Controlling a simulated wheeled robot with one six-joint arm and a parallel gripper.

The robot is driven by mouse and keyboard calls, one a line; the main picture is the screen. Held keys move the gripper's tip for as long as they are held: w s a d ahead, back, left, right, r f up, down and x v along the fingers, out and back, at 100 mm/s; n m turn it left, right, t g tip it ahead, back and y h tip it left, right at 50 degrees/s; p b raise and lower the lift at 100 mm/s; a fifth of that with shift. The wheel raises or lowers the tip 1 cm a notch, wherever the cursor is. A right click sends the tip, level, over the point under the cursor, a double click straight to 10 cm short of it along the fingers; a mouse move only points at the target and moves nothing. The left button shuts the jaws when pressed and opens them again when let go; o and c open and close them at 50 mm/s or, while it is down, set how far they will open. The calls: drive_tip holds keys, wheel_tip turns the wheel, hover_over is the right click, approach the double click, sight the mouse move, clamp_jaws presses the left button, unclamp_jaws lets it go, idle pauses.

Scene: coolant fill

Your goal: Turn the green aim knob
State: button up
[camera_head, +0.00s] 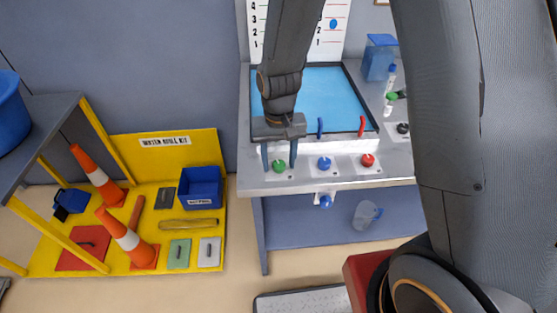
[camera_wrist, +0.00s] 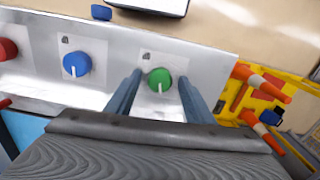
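The green aim knob (camera_head: 279,166) sits on the front ledge of the metal bench, left of a blue knob (camera_head: 324,163) and a red knob (camera_head: 367,160). My gripper (camera_head: 279,168) is over it, fingers pointing down, one to each side. In the wrist view the green knob (camera_wrist: 160,80) lies between the two open fingers (camera_wrist: 160,98), with a visible gap on both sides. A white pointer mark on the knob faces the gripper's palm. Whether the fingertips reach down to the knob's height is hard to tell.
A blue water basin (camera_head: 312,95) lies behind the knobs, with a blue lever (camera_head: 320,127) and a red lever (camera_head: 362,125) at its front edge. A clear jug (camera_head: 366,214) stands on the lower shelf. Orange cones (camera_head: 127,238) stand on the yellow spill station at left.

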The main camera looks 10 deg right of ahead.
sight(279, 163)
drive_tip(key=shift+r, duration=0.1)
wheel_tip(279, 163, up, 7)
drive_tip(key=shift+f+b, duration=0.1)
drive_tip(key=shift+b, duration=0.8)
drive_tip(key=shift+r, duration=0.4)
drive_tip(key=shift+d, duration=0.1)
